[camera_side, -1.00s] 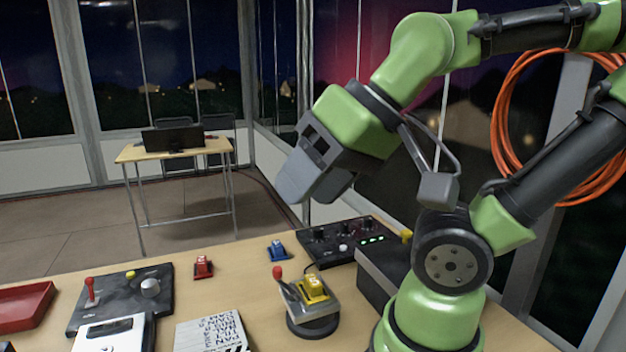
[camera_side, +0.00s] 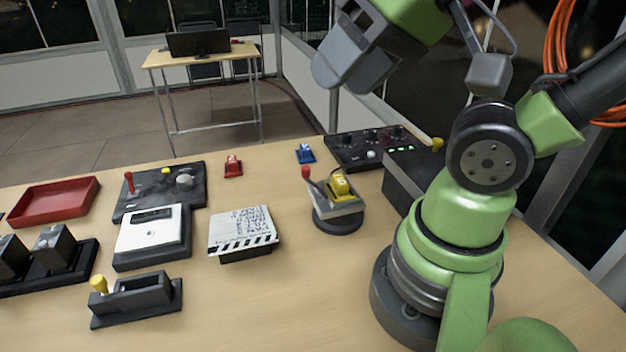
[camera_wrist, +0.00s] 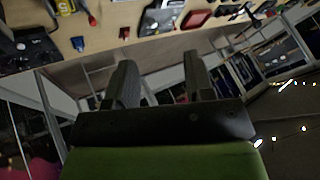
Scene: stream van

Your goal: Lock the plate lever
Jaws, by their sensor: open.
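The plate lever (camera_side: 312,183) is a short grey arm with a red knob, on the left side of a grey plate mount (camera_side: 345,209) with a round black base. A yellow plate (camera_side: 342,187) sits in the mount. The lever leans up and to the left; I cannot tell whether it is locked. My gripper (camera_side: 347,78) is open and empty, high above the table's far edge and well apart from the lever. In the wrist view its two fingers (camera_wrist: 160,66) are spread, and the yellow plate (camera_wrist: 65,6) shows at the top left edge.
A black control box (camera_side: 372,150) and a blue piece (camera_side: 305,154) lie behind the mount. A clapperboard (camera_side: 243,229), a white-topped device (camera_side: 150,232), a red piece (camera_side: 233,166) and a red tray (camera_side: 55,201) are to the left.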

